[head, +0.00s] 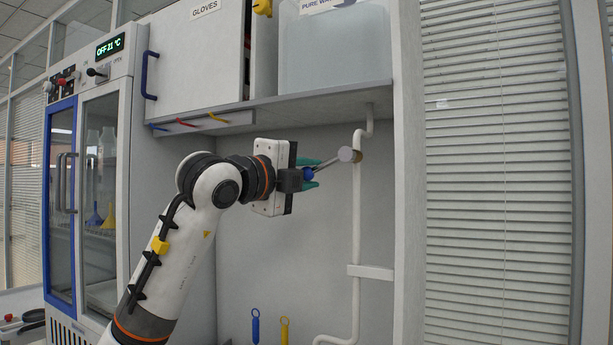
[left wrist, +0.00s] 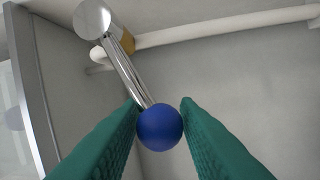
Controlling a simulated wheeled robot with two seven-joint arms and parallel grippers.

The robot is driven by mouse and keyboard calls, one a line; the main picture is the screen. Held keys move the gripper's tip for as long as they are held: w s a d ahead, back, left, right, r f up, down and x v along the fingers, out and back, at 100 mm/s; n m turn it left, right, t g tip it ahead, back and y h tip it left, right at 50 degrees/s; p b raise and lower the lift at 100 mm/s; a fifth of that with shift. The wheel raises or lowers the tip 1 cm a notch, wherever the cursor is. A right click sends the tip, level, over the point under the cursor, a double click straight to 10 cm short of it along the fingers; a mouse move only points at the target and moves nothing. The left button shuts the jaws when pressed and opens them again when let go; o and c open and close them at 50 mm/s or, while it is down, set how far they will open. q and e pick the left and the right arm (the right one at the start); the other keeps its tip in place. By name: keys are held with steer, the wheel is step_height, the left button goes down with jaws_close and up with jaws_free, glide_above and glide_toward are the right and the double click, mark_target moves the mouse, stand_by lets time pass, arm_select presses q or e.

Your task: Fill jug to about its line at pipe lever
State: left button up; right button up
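The pipe lever (head: 330,163) is a shiny metal rod. It runs from a round metal hub (head: 346,154) on the white pipe (head: 357,220) down and left to a blue ball knob (head: 308,174). My left gripper (head: 312,172) has green fingers, one above and one below the knob in the head view. In the left wrist view the knob (left wrist: 160,127) sits between the two fingers (left wrist: 160,104), which stand apart; I cannot tell whether they touch it. The jug and my right gripper are not in view.
A pure-water tank (head: 333,48) stands on the shelf (head: 290,103) above the lever. A gloves cupboard (head: 197,58) and a glass-doored cabinet (head: 98,190) are at left. Blue (head: 255,326) and yellow (head: 284,330) ring-topped tools show low down. A side panel (head: 408,200) bounds the recess at right.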

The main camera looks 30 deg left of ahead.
arm_select(q)
steer(key=shift+o, duration=1.3)
steer(key=r+b+v, duration=0.1)
steer(key=b+v, duration=0.2)
steer(key=v, duration=0.9)
steer(key=shift+f, duration=0.5)
stand_by(5.0)
